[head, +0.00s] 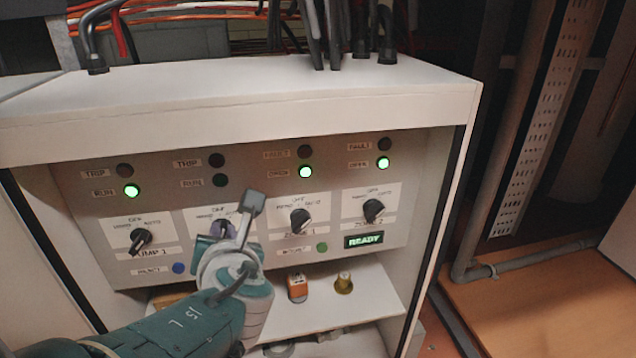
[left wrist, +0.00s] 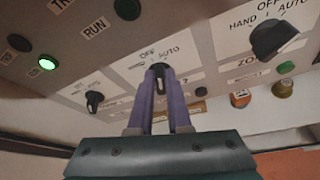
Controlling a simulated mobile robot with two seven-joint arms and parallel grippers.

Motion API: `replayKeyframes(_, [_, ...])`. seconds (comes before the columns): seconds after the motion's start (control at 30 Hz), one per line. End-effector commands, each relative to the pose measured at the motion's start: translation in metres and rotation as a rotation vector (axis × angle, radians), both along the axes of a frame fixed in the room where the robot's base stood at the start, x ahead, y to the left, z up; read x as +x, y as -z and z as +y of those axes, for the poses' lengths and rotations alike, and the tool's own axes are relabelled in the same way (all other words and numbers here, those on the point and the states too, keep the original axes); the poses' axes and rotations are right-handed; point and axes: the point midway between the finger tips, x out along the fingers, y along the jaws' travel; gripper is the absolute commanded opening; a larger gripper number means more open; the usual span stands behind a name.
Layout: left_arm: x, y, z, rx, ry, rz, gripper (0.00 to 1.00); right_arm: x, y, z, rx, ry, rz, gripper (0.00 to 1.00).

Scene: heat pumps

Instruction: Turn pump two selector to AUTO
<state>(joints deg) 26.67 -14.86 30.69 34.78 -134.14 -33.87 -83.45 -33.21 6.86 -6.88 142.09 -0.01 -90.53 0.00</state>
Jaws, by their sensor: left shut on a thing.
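The pump two selector (left wrist: 160,72) is a black rotary knob on a white plate marked OFF and AUTO. My left gripper (left wrist: 162,85) is shut on it, with one purple finger on each side. The knob's exact pointing is hard to read between the fingers. In the head view, my left gripper (head: 224,232) and wrist cover much of the selector's plate (head: 200,220). Above it, the TRIP lamp (head: 216,160) and RUN lamp (head: 220,181) are dark. My right gripper is not in view.
The pump 1 selector (head: 140,240) is to the left, with its green RUN lamp (head: 131,191) lit. Two zone selectors (head: 300,220) (head: 373,210) are to the right, above a lit READY sign (head: 363,240). A shelf (head: 375,295) below holds small items.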

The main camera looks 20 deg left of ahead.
Motion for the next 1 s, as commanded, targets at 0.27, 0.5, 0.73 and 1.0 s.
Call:
replayKeyframes(0.27, [0.002,0.007,-0.003,0.184,0.004,0.115,0.0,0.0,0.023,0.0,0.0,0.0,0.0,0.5])
replayKeyframes(0.5, [0.003,0.007,-0.005,0.294,0.005,0.184,0.0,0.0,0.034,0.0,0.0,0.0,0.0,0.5])
replayKeyframes(0.73, [0.003,0.007,-0.005,0.343,0.004,0.215,0.0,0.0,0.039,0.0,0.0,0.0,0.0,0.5])
replayKeyframes(1.0, [0.003,0.006,-0.006,0.355,0.006,0.223,0.0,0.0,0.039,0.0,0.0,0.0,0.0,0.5])
